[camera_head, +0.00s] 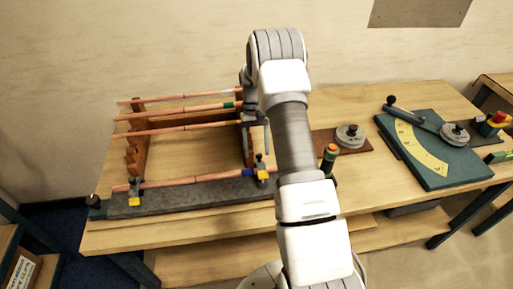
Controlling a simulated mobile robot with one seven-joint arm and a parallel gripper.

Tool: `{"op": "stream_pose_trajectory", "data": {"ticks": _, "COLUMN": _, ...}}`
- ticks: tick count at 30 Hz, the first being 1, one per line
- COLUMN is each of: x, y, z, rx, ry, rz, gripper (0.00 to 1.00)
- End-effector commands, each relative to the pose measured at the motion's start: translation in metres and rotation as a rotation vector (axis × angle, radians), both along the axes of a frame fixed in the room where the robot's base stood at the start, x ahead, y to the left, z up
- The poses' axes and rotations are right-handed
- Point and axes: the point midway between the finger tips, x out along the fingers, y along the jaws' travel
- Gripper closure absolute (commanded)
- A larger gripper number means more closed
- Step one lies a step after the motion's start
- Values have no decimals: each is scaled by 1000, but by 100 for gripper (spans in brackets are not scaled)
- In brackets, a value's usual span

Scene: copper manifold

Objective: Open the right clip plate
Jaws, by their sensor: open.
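The right clip (262,178) is a small yellow piece with a dark upright knob, at the right end of the front copper pipe (195,182). Its plate is too small to tell whether it is open or shut. A matching left clip (134,189) holds the pipe's left end. The grey bar (185,200) lies under both. My gripper (265,138) points down above and behind the right clip, apart from it. It is open and seems empty; my arm partly hides it.
Several copper pipes (180,110) lie across notched wooden racks (136,150) behind. Bare bench (190,155) shows between the racks.

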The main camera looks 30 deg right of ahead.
Motion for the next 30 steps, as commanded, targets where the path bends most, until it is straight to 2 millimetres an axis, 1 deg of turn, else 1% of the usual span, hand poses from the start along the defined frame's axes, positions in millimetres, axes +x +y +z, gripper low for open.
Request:
{"op": "stream_pose_trajectory", "data": {"ticks": 5, "x": 3, "y": -1, "z": 7, "rx": -1, "ry": -2, "rz": 0, "gripper": 30}}
{"op": "stream_pose_trajectory", "data": {"ticks": 22, "x": 20, "y": -6, "z": 49, "rx": 0, "ry": -1, "rz": 0, "gripper": 30}}
{"op": "stream_pose_trajectory", "data": {"ticks": 25, "x": 22, "y": -6, "z": 54, "rx": 0, "ry": -1, "rz": 0, "gripper": 30}}
{"op": "stream_pose_trajectory", "data": {"ticks": 30, "x": 22, "y": -6, "z": 55, "rx": 0, "ry": 1, "rz": 0, "gripper": 30}}
